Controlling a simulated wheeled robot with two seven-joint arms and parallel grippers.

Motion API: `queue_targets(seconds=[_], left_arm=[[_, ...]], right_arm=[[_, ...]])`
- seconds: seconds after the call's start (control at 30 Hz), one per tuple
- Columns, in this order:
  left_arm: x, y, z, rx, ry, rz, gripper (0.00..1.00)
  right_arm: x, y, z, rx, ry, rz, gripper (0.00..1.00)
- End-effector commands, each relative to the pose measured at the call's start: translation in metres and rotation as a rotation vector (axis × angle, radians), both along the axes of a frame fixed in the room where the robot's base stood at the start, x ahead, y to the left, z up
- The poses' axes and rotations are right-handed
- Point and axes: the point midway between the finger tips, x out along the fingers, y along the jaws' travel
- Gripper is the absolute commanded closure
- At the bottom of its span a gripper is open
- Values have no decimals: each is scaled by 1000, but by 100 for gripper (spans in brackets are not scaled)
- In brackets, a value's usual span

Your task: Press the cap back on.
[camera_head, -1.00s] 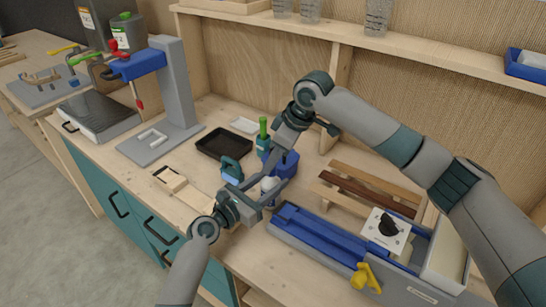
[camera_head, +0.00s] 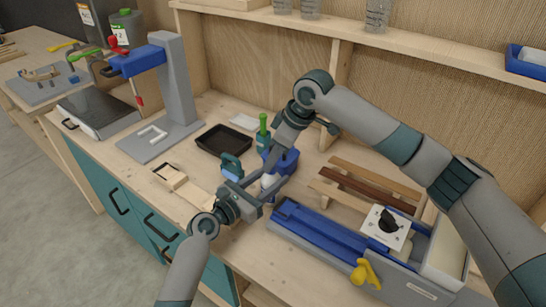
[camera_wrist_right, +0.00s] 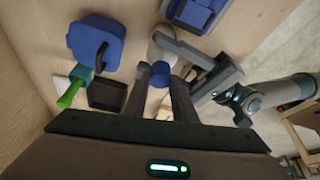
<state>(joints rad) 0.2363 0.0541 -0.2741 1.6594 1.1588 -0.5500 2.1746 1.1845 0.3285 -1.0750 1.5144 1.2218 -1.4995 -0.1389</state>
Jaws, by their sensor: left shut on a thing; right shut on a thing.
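A white bottle (camera_head: 268,181) is between my two grippers above the bench, partly hidden in the head view. The right wrist view shows its rounded white body (camera_wrist_right: 158,48) and a blue cap (camera_wrist_right: 160,74) at its end. My left gripper (camera_head: 268,190) is shut on the bottle's body, reaching in from the front left. My right gripper (camera_wrist_right: 162,78) is shut on the blue cap, with a finger on each side. Cap and bottle are in line and very close. I cannot tell whether the cap is seated.
A blue container (camera_head: 287,160) and a green-handled tool (camera_head: 263,130) stand just behind the grippers. A black tray (camera_head: 223,139) lies behind left. A long blue-and-grey fixture (camera_head: 325,237) is at front right, with wooden slats (camera_head: 365,190) behind it.

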Motion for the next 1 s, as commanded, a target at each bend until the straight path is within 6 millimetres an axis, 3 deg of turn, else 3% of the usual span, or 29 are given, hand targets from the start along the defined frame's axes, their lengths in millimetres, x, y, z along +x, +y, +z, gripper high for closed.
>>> queue_targets(seconds=[0.57, 0.6, 0.67, 1.0], left_arm=[[0, 0, -1, 1, 2, 0, 95], [0, 0, -1, 1, 2, 0, 95], [0, 0, -1, 1, 2, 0, 95], [0, 0, -1, 1, 2, 0, 95]], right_arm=[[0, 0, -9, 0, 0, -1, 99], [0, 0, -9, 0, 0, -1, 68], [0, 0, -9, 0, 0, -1, 54], [0, 0, -8, 0, -1, 0, 54]])
